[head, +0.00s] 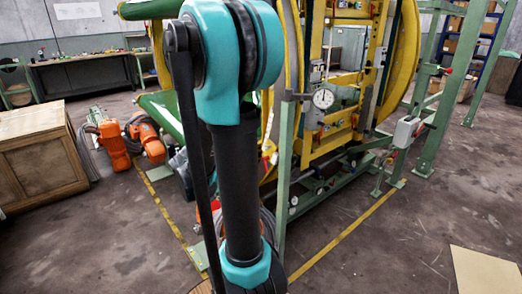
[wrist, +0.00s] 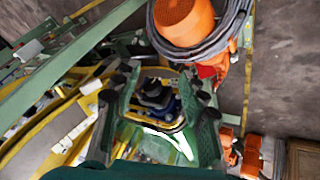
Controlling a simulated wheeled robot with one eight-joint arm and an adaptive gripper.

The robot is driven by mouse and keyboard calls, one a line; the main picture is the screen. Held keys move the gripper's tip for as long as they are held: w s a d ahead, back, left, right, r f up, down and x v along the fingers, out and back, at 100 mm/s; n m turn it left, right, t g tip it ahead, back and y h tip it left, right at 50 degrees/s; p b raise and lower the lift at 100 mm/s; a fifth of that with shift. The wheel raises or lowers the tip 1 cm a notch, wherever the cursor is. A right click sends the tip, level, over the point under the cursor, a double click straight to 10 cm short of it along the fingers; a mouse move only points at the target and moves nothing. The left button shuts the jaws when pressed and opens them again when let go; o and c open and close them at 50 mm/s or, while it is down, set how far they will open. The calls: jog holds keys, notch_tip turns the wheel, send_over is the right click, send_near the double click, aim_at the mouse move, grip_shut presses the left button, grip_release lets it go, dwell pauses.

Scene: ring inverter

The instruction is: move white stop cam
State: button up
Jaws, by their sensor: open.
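My gripper (wrist: 158,84) is open in the wrist view. Its green fingers with dark pads stand apart on the left and right. A dark and blue part shows between and beyond them, and I cannot tell that it is touched. A thin white curved piece (wrist: 180,143) shows low between the fingers. I cannot tell whether this is the white stop cam. In the head view my arm hides the gripper, and I cannot pick out the stop cam for sure.
The ring inverter (head: 350,145) with yellow rings and green frame stands behind my arm, bearing a white dial (head: 323,98). Orange machines (head: 145,140) and a wooden crate (head: 38,160) stand left. A grey box (head: 406,131) is at right. Floor at front right is mostly clear.

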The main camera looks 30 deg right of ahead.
jog(key=w+d+m+g+h, duration=0.2)
jog(key=w+d+m+h, duration=1)
jog(key=w, duration=0.4)
jog(key=shift+n, duration=0.4)
jog(key=d, duration=1.8)
jog(key=shift+w+d+r, duration=0.25)
jog(key=shift+d, duration=0.05)
jog(key=shift+c, duration=0.5)
grip_shut()
